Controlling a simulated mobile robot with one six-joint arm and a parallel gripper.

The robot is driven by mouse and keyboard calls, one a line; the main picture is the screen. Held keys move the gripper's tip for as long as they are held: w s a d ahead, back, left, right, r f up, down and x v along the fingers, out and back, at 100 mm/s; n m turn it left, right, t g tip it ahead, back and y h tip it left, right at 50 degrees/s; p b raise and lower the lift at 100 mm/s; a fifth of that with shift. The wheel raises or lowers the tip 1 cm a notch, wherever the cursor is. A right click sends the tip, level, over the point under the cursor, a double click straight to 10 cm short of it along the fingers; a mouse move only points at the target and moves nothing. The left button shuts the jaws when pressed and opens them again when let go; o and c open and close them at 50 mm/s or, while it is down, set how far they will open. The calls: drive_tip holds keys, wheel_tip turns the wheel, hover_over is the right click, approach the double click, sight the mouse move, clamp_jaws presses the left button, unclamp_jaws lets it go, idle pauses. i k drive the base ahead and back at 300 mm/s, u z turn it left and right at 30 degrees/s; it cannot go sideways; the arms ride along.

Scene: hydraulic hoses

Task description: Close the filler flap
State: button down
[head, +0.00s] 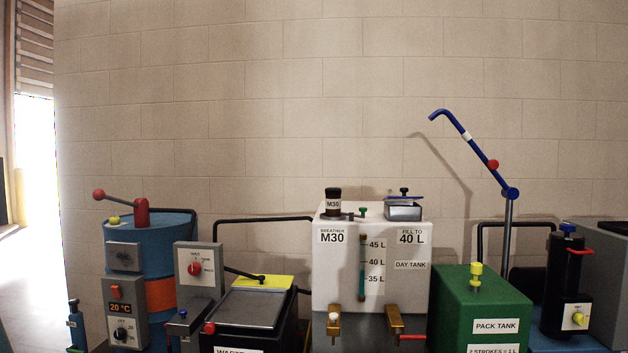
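The white day tank (335,275) stands in the middle of the head view. On its top right is a small grey metal filler box (403,212). A thin blue-edged flap (403,198) with a black knob lies over the box and looks nearly level. I cannot tell from here whether it is fully seated. My gripper is not in view.
A breather labelled M30 (333,201) and a green knob (363,211) stand beside the filler. A blue pump lever (475,150) rises to the right, behind the green pack tank (480,300). A blue drum (155,245) stands left. Space above the day tank is clear.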

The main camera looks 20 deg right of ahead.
sight(403, 190)
drive_tip(key=z, duration=1.15)
drive_tip(key=i, duration=1)
drive_tip(key=u, duration=0.05)
